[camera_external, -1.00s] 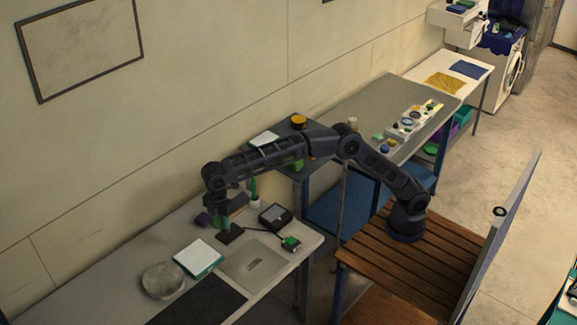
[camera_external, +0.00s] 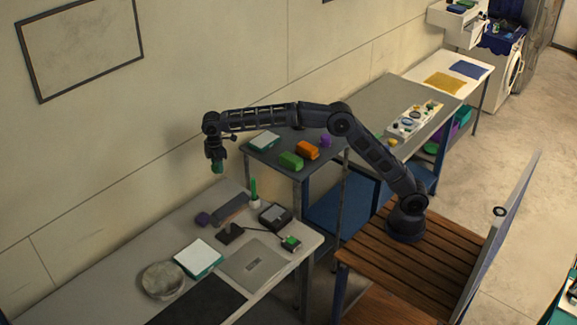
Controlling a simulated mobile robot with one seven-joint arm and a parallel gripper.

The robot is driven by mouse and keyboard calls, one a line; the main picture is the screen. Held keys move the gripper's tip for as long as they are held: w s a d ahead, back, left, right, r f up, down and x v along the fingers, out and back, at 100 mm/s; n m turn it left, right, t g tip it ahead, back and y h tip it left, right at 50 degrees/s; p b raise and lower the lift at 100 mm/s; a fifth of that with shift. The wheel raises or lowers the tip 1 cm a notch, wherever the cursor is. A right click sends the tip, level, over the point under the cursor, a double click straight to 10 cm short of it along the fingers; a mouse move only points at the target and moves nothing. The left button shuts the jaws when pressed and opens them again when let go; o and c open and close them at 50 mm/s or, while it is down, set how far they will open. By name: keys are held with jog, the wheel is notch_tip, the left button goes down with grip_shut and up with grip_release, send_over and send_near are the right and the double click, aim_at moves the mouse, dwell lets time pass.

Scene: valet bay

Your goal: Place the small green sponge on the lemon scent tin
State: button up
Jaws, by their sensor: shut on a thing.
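My gripper (camera_external: 217,166) points down, shut on the small green sponge (camera_external: 217,169), of which only a little shows below the fingers. It is held in the air above the back of the near grey table, left of the dark side table. I cannot identify the lemon scent tin for certain; a round yellow-topped tin seen earlier at the back of the dark side table is now hidden behind my arm.
The dark side table (camera_external: 268,160) bears a green block (camera_external: 291,160), an orange block (camera_external: 307,150), a purple item (camera_external: 326,141) and a pale pad (camera_external: 265,141).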

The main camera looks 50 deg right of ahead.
jog(key=w+d+m, duration=0.2)
jog(key=w+d, duration=0.3)
jog(key=d, duration=0.5)
jog(key=w+d+m, duration=0.1)
jog(key=w+d, duration=0.5)
jog(key=d, duration=0.4)
jog(key=w+d+m, duration=0.2)
jog(key=w+d, duration=0.3)
jog(key=d, duration=0.5)
jog(key=w+d+m, duration=0.3)
jog(key=d+m, duration=0.1)
jog(key=d, duration=3)
jog(key=s+d+m, duration=0.2)
jog(key=s+d, duration=0.4)
jog(key=d, duration=0.8)
jog(key=s+d+m, duration=0.3)
jog(key=s+d, duration=0.3)
jog(key=d, duration=0.8)
jog(key=s+d+m, duration=0.2)
jog(key=s+d, duration=0.4)
jog(key=d, duration=0.8)
notch_tip(320, 180, down, 20)
jog(key=shift+f, duration=2.5)
jog(key=shift+f, duration=0.15)
